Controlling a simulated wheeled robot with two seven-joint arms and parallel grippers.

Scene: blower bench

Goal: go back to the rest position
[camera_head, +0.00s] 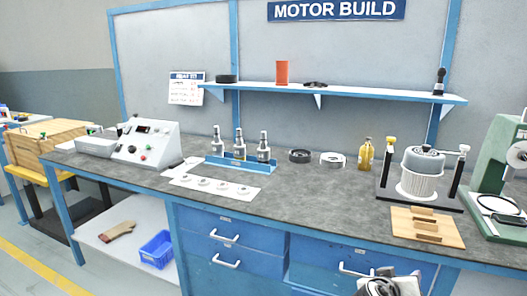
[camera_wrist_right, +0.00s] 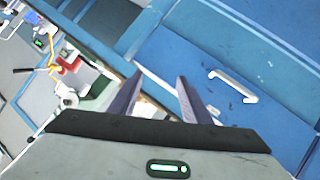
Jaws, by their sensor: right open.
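My right gripper (camera_head: 383,286) shows at the bottom edge of the head view, low in front of the blue drawers and below the bench top. In the right wrist view its two dark fingers (camera_wrist_right: 158,88) stand apart with nothing between them. A blue drawer front with a pale handle (camera_wrist_right: 232,87) lies beyond the fingers, apart from them. My left gripper shows in neither view.
The blue drawers (camera_head: 235,240) have protruding handles. The floor (camera_head: 30,265) at left looks clear.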

